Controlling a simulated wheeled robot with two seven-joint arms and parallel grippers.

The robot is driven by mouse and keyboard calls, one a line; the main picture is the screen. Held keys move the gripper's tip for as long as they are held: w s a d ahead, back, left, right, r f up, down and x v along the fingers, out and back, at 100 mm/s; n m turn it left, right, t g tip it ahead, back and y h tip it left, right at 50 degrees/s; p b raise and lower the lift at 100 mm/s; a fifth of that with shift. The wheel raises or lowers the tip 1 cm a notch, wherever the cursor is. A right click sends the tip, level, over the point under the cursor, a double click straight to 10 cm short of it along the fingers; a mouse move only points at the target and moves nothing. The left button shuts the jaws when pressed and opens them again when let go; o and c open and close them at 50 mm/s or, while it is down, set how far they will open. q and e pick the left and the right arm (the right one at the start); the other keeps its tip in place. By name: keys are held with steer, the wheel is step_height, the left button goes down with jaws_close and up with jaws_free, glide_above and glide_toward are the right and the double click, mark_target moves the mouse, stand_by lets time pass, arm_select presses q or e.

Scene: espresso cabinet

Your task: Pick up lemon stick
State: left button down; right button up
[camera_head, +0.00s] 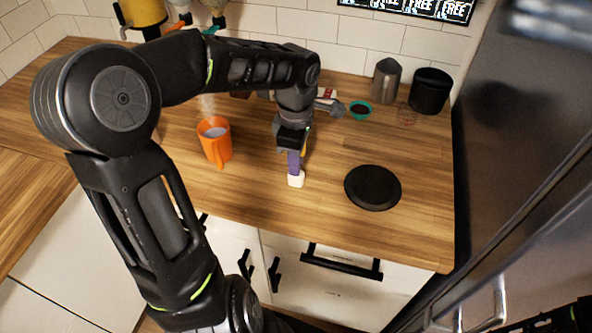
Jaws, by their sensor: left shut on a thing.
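My left arm reaches in from the left over the wooden counter. My left gripper (292,146) points down near the counter's middle. It is shut on a slim upright stick (295,162), purple above with a cream-white block at its lower end; I take it to be the lemon stick. My right gripper is not in view.
An orange cup (215,141) stands left of the gripper. A black round disc (372,187) lies to the right. Behind are a teal-rimmed bowl (360,109), a metal pitcher (386,81) and a black canister (430,91). A dark tall appliance (520,120) bounds the right side.

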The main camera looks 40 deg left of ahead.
arm_select(q)
step_height(320, 180, up, 10)
steer(key=shift+f+b, duration=0.1)
steer(key=shift+b, duration=0.6)
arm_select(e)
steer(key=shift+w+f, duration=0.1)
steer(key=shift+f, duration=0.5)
